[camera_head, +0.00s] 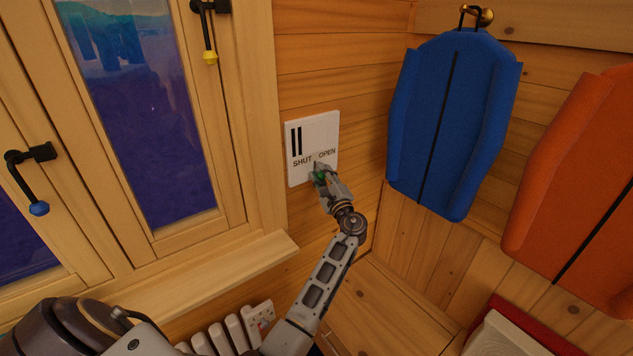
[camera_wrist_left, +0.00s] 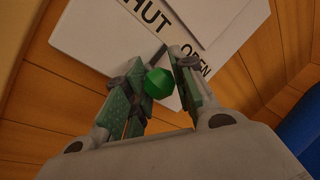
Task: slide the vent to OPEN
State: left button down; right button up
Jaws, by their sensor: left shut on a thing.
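The vent (camera_head: 325,132) is a white square plate on the log wall, right of the window. It carries the words SHUT on the left and OPEN on the right, with two dark upright slots above SHUT. Its green knob (camera_wrist_left: 159,83) sits below the lettering, roughly between the two words. My left gripper (camera_head: 319,174) is at the plate's lower part, its fingers on either side of the knob and shut on it. In the wrist view, the fingers partly hide the plate and the OPEN label. My right gripper does not show.
A blue padded item (camera_head: 452,125) hangs from a hook right of the vent, with an orange one (camera_head: 580,190) beyond it. Window handles (camera_head: 209,40) stick out on the left.

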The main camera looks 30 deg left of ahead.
pick_arm(q)
jog(key=w, duration=0.1)
jog(key=w+d+b, duration=0.1)
jog(key=w+b, duration=0.1)
jog(key=w, duration=0.1)
jog(key=shift+d+f, duration=0.15)
jog(key=shift+d, duration=0.25)
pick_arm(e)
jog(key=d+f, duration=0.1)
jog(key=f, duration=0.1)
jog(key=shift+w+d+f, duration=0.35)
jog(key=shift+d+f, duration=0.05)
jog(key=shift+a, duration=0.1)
pick_arm(q)
jog(key=c, duration=1.1)
grip_release()
jog(key=shift+c, duration=0.2)
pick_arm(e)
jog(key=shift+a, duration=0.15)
pick_arm(q)
jog(key=v, duration=1.1)
jog(key=shift+s+d+f, duration=0.15)
jog(key=shift+s+d, duration=0.1)
jog(key=shift+d, duration=0.05)
